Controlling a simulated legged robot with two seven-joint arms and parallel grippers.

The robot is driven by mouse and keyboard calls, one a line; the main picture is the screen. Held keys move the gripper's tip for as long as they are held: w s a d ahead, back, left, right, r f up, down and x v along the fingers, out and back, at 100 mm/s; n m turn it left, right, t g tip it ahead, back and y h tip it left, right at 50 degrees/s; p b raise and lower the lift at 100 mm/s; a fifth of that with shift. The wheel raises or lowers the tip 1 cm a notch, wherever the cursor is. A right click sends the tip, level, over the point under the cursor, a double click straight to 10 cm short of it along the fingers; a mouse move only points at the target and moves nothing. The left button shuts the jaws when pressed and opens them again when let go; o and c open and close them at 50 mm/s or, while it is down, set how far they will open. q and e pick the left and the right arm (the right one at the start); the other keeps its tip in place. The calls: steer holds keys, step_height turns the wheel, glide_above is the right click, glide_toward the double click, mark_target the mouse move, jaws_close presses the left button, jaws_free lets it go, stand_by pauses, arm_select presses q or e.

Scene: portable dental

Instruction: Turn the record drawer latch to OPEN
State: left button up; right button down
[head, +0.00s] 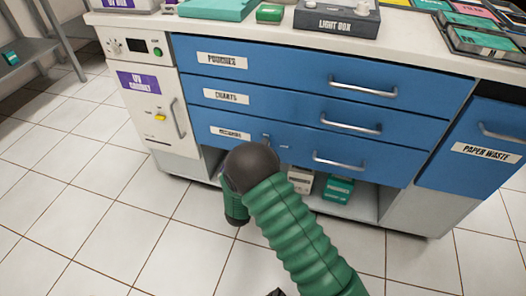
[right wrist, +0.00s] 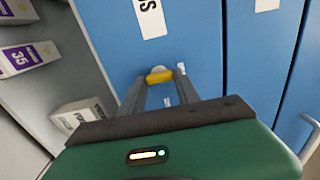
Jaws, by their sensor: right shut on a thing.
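The record drawer is the lowest blue drawer (head: 305,150), closed, with a small white label (head: 231,133) at its left end. In the right wrist view the drawer front (right wrist: 190,50) shows a yellow latch knob (right wrist: 158,76) near the label's end (right wrist: 150,18). My right gripper (right wrist: 160,80) has its two grey fingers on either side of the knob, shut on it. A small pale mark beside the knob is too small to read. In the head view my green right arm hides most of the latch and gripper. My left gripper is not in view.
Drawers marked POUCHES (head: 222,60) and CHARTS (head: 227,96) are closed above. A UV cabinet (head: 135,95) stands left and a PAPER WASTE front (head: 487,155) right. Boxes (head: 338,189) sit on the shelf below. The tiled floor (head: 80,190) is clear.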

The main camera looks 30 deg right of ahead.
steer(key=shift+f, duration=0.15)
steer(key=c, duration=0.9)
jaws_free()
steer(key=p+v, duration=0.6)
steer(key=v, duration=1)
steer(key=shift+s+a, duration=0.25)
steer(key=shift+a, duration=0.05)
